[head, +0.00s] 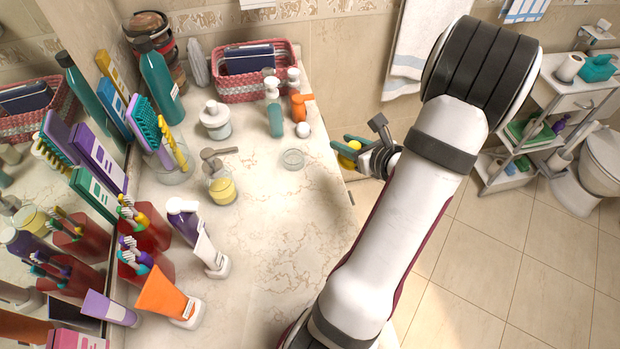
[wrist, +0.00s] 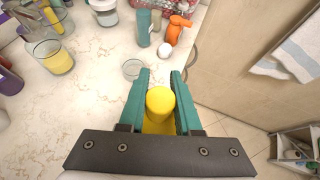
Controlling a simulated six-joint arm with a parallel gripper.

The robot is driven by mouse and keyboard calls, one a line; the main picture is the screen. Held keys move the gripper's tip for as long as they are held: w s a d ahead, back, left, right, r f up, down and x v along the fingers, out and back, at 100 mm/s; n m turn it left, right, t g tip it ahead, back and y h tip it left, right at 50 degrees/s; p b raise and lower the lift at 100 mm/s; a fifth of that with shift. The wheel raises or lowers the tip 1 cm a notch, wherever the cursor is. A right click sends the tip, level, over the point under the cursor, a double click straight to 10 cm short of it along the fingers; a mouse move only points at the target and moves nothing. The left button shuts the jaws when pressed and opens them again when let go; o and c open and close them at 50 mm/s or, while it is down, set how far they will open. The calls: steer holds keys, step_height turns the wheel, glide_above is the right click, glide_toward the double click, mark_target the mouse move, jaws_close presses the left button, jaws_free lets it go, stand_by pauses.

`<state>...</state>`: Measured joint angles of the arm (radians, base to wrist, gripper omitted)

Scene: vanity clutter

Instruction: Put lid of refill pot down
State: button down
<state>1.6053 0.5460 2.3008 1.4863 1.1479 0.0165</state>
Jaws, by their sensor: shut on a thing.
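My gripper (head: 344,147) is shut on a yellow round lid (head: 349,157). In the wrist view the lid (wrist: 160,103) sits between the two teal fingers (wrist: 160,76), with more yellow below it. The gripper is in the air by the right edge of the counter (head: 285,225). A small clear open glass pot (head: 292,158) stands on the counter to the left of the gripper. It also shows in the wrist view (wrist: 133,69), ahead and left of the fingertips, apart from them.
A white ball (head: 303,130), an orange spray bottle (head: 301,106) and a teal pump bottle (head: 274,112) stand behind the glass pot. A glass with yellow contents (head: 222,187) stands to the left. The counter's front middle is clear. A towel (head: 420,40) hangs behind.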

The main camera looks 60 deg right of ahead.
steer(key=s+a+f+n+t+y, duration=0.1)
steer(key=s+a+f+n+y, duration=0.15)
steer(key=s+a, duration=0.4)
glide_above(301, 204)
step_height(301, 204, down, 6)
steer(key=shift+s, duration=0.15)
step_height(301, 204, down, 4)
steer(key=shift+f, duration=0.1)
steer(key=shift+f, duration=0.1)
steer(key=c, duration=0.6)
jaws_free()
